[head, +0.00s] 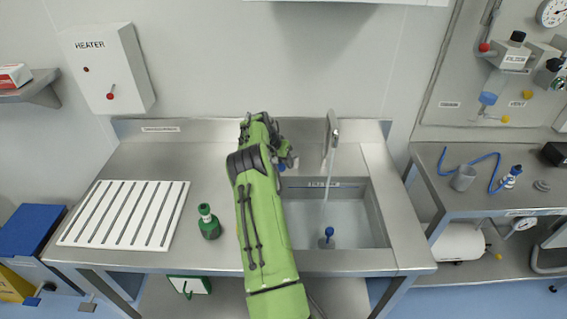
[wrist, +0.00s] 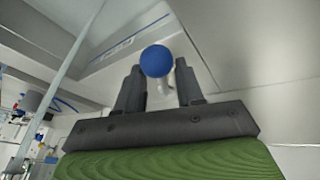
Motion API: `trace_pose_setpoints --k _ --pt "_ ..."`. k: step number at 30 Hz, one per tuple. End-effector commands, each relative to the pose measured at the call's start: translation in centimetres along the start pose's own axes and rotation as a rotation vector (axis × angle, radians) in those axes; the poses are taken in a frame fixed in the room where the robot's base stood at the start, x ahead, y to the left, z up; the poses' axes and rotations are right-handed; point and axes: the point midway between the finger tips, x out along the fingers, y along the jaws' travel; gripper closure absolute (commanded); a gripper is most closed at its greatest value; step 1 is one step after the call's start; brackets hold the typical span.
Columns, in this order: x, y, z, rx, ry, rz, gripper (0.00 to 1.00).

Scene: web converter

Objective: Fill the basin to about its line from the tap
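The steel basin (head: 372,228) is sunk into the right of the counter. The tap (head: 333,128) stands behind it, with a thin pale stream of water (head: 325,205) falling into the basin; the stream also shows in the wrist view (wrist: 58,90). A small label strip (head: 324,184) is on the basin's back wall; its print is too small to read surely. The water level is hard to make out. My gripper (head: 285,158) is behind the basin's left back corner. In the wrist view its fingers (wrist: 158,85) are apart, with a blue ball knob (wrist: 156,60) between their tips. Firm contact cannot be told.
A blue-topped piece (head: 327,235) stands on the basin floor. A green bottle (head: 209,222) and a white slatted rack (head: 125,214) are on the counter left of my arm. A heater box (head: 108,68) hangs on the wall. A side bench (head: 480,200) stands at right.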

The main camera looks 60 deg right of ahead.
Motion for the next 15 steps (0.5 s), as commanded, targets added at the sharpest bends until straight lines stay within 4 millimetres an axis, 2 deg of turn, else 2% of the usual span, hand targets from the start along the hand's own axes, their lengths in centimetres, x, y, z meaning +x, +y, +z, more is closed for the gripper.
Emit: trace_pose_setpoints --k 12,15 --pt "-11.3 -0.2 0.1 -0.002 0.002 -0.004 0.63" --pt "-13.4 -0.2 0.2 -0.004 0.0 -0.003 0.63"
